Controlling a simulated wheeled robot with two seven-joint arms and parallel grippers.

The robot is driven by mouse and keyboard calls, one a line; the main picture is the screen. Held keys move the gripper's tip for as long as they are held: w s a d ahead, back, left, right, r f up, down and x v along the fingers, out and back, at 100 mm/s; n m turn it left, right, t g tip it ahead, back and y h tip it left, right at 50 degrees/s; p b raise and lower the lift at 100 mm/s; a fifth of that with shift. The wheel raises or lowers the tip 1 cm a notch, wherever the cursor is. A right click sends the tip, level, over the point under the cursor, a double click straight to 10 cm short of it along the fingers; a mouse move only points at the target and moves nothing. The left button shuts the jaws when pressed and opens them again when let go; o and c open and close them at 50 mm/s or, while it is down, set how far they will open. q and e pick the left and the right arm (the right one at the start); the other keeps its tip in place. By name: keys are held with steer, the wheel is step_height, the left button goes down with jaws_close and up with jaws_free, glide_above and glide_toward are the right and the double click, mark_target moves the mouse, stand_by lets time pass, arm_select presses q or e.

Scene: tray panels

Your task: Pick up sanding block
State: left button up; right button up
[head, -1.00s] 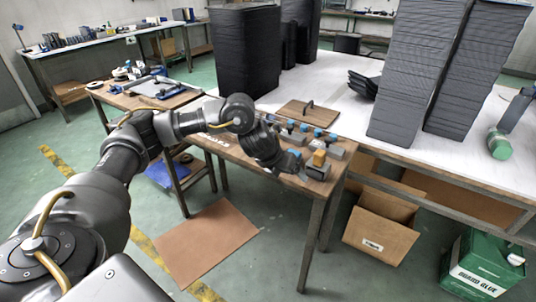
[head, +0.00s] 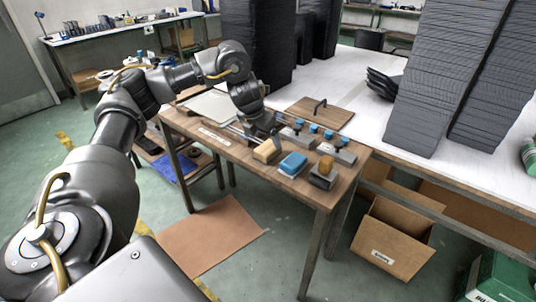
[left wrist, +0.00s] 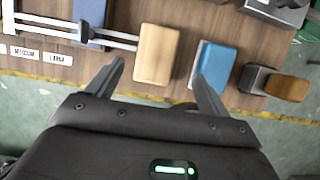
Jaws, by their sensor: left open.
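Three small blocks stand in a row near the front edge of the wooden bench (head: 225,143). They are a tan block (head: 267,150), a blue-topped block (head: 292,164) and a dark grey block with a brown top (head: 322,174). I cannot tell for sure which is the sanding block. My left gripper (head: 262,131) is just behind the tan block. In the left wrist view the open, empty fingers (left wrist: 160,88) point at the tan block (left wrist: 156,53), which lies between and beyond the tips. The right fingertip overlaps the blue-topped block (left wrist: 217,66). The brown-topped block (left wrist: 276,85) is farther right.
Blue-and-grey clamps (head: 313,138) and a handled wooden board (head: 320,113) lie behind the blocks. A metal bar (left wrist: 70,30) runs close beside the tan block. Tall dark stacks (head: 445,80) stand on the white table. An open cardboard box (head: 393,240) is on the floor.

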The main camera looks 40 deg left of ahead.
mark_target(267, 147)
arm_select(q)
steer(key=shift+b+x, duration=0.4)
steer(key=shift+x, duration=0.8)
steer(key=x, duration=0.4)
steer(key=shift+a+f+b, duration=0.1)
steer(key=shift+a+b, duration=0.2)
steer(key=shift+a, duration=0.1)
steer(key=shift+w+f, duration=0.15)
steer(key=shift+f, duration=0.05)
arm_select(e)
steer(key=w+a+r, duration=0.2)
steer(key=w+r, duration=0.1)
steer(key=r, duration=0.1)
steer(key=shift+w+r, duration=0.25)
steer(key=shift+w, duration=0.05)
arm_select(q)
steer(key=shift+f, duration=0.15)
steer(key=c, duration=1.1)
